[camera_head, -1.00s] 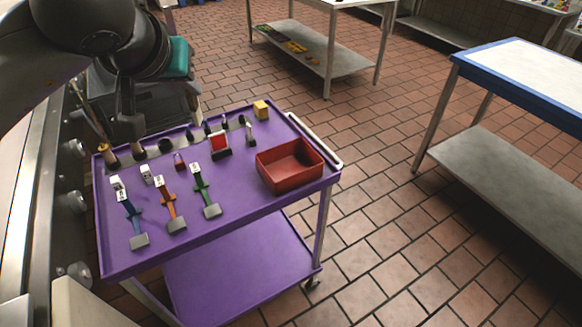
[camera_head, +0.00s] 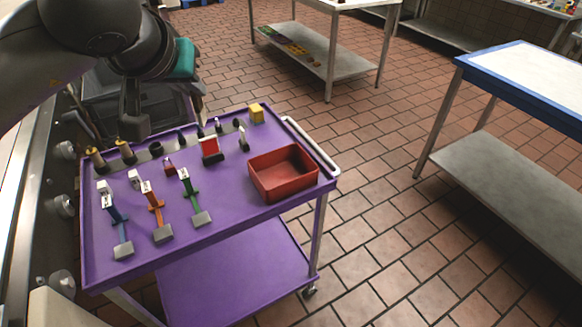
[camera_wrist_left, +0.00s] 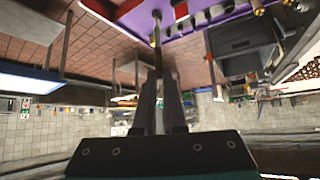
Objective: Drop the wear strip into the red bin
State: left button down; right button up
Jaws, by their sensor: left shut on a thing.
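My left gripper (camera_head: 135,132) hangs over the back left edge of the purple cart (camera_head: 228,222). In the left wrist view its fingers (camera_wrist_left: 158,72) are shut on a thin, dark, narrow piece with a pale patch, apparently the wear strip (camera_wrist_left: 156,30), which points away from the fingers. In the head view I cannot make out the strip. The red bin (camera_head: 290,188) is an open box on the right part of the cart top, well to the right of the gripper. My right gripper is not in view.
Blue, orange (camera_head: 156,208) and green (camera_head: 193,197) handled tools lie at the cart's left front. A row of small dark holders (camera_head: 182,142), a red block (camera_head: 209,147) and a yellow block (camera_head: 256,113) stand behind. A white rail (camera_head: 312,145) runs past the bin.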

aim_at(276, 179)
jog(key=i+l, duration=0.45)
jog(key=i+l+u, duration=0.1)
jog(key=i+l, duration=0.35)
jog(key=l, duration=0.25)
jog(key=i+l+u, duration=0.15)
jog(key=u, duration=1.35)
